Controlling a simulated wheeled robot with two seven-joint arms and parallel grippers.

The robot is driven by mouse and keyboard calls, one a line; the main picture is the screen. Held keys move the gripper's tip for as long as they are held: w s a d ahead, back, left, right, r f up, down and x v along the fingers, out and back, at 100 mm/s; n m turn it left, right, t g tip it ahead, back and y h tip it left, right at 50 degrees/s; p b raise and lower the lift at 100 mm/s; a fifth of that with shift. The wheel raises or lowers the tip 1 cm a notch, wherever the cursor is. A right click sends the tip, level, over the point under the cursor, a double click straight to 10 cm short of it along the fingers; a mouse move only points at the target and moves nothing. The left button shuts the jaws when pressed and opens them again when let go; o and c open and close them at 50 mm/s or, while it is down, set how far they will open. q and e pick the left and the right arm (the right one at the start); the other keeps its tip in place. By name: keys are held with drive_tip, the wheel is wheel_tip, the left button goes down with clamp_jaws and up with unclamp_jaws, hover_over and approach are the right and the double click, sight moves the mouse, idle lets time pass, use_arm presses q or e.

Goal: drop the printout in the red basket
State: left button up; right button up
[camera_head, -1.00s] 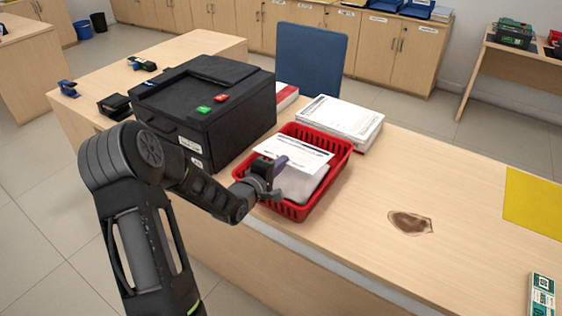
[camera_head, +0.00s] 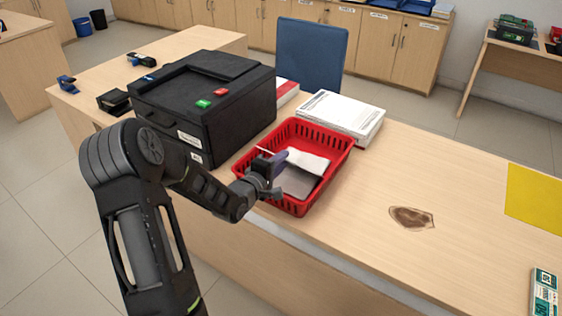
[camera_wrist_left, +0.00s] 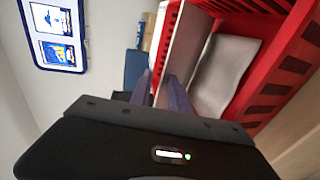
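The red basket (camera_head: 334,171) stands on the counter beside the black printer. A white printout (camera_head: 308,162) lies inside it, looking bent, with a grey surface (camera_head: 297,182) showing near its front side. My left gripper (camera_head: 277,164) is at the basket's left front rim, its fingers over the basket. In the left wrist view the two purple fingers (camera_wrist_left: 160,93) are apart with nothing between them. The white sheet (camera_wrist_left: 226,72) lies inside the basket wall (camera_wrist_left: 285,65), to the right of the fingers. My right gripper is not in view.
The black printer (camera_head: 205,105) stands close to the left of the basket. A stack of white paper (camera_head: 340,116) lies behind it.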

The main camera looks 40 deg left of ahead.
use_arm(q)
drive_tip(key=shift+o, duration=0.2)
drive_tip(key=s+r, duration=0.1)
drive_tip(key=s, duration=0.6)
drive_tip(key=shift+s+d+r+b, duration=0.15)
drive_tip(key=shift+s+d+b, duration=0.15)
idle(0.9)
